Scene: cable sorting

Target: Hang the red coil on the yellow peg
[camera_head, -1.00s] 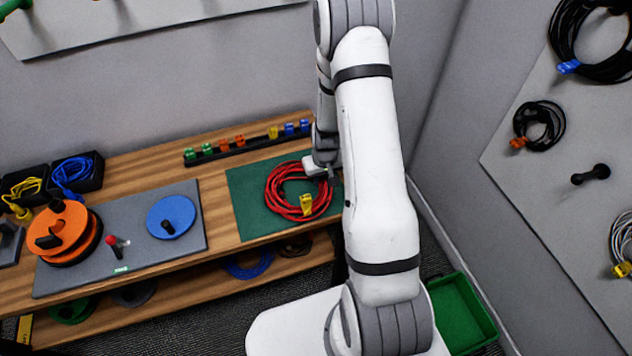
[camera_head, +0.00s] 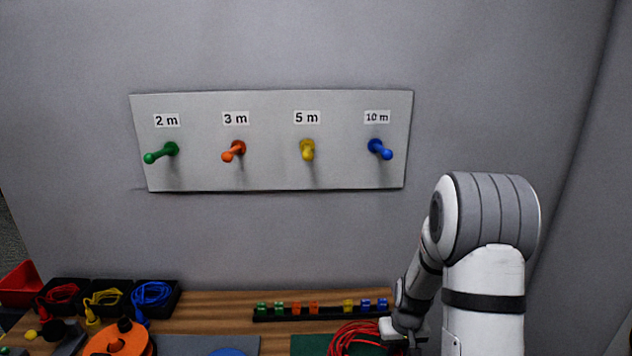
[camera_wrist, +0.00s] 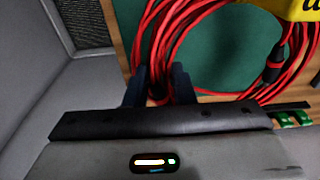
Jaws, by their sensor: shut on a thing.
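The red coil (camera_head: 358,332) lies on the green mat (camera_head: 308,345) at the bottom of the head view, partly cut off by the frame edge. It also shows in the wrist view (camera_wrist: 185,22), with a yellow tag (camera_wrist: 297,8) on it. My gripper (camera_wrist: 160,88) is shut on one side of the coil, with red strands between the dark fingers. In the head view my gripper (camera_head: 408,342) is low at the coil's right side. The yellow peg (camera_head: 307,150) sticks out of the wall board under the "5 m" label, and it is bare.
The wall board (camera_head: 270,180) also bears a green peg (camera_head: 162,153), an orange peg (camera_head: 233,151) and a blue peg (camera_head: 380,149), all bare. A rail of coloured clips (camera_head: 285,315) runs along the bench behind the mat. Bins with cables (camera_head: 150,297) stand at the left.

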